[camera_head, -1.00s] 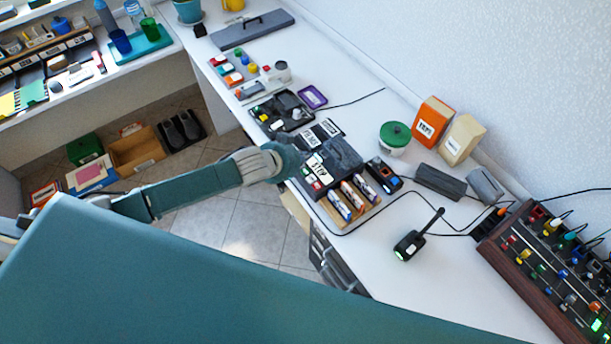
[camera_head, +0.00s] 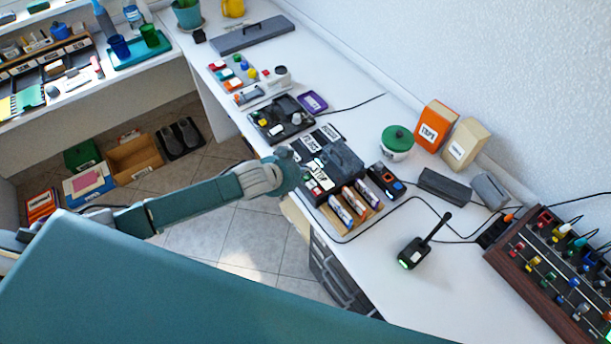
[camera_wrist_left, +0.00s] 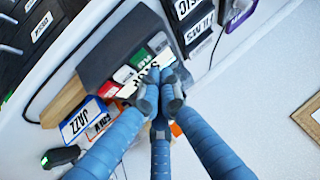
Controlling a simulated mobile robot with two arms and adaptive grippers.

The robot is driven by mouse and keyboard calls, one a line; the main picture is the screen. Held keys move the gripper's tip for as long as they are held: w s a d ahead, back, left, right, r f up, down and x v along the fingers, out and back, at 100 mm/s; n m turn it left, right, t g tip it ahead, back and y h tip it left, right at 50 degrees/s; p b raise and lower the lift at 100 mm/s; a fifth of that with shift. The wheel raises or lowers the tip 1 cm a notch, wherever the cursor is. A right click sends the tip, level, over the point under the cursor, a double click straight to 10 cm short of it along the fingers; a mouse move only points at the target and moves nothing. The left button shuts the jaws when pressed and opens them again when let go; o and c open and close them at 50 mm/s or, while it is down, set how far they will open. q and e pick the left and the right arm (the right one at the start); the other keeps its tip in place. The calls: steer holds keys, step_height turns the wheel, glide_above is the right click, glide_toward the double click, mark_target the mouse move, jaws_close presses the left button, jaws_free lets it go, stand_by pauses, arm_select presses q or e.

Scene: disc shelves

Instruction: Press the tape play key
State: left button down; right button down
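The tape player (camera_head: 343,158) is a dark grey box on the white desk, with a row of small coloured keys on its front. In the left wrist view, the tape player (camera_wrist_left: 118,48) shows a red key (camera_wrist_left: 110,89), a green key (camera_wrist_left: 124,73) and paler keys beside them. A white label reading STOP (camera_head: 319,176) lies by the keys. My left gripper (camera_wrist_left: 163,80) has its blue fingers together, with nothing visible between them. Its tips overlap the key row and partly cover the label and farther keys. I cannot tell whether they touch. My right gripper is not in view.
A wooden rack of cassettes (camera_head: 352,203) stands close in front of the player. A blue-and-black device (camera_head: 385,180), a black device with an antenna (camera_head: 414,252) and black cables are to the right. A black tray (camera_head: 282,118) lies behind.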

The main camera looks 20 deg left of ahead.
mark_target(304, 178)
arm_select(q)
steer(key=shift+f, duration=0.1)
stand_by(0.7)
steer(key=shift+f, duration=0.35)
steer(key=shift+f+b, duration=0.3)
steer(key=shift+f, duration=0.1)
stand_by(0.8)
steer(key=shift+r+p, duration=0.85)
steer(key=shift+p, duration=0.05)
step_height(304, 178, up, 5)
steer(key=p, duration=0.5)
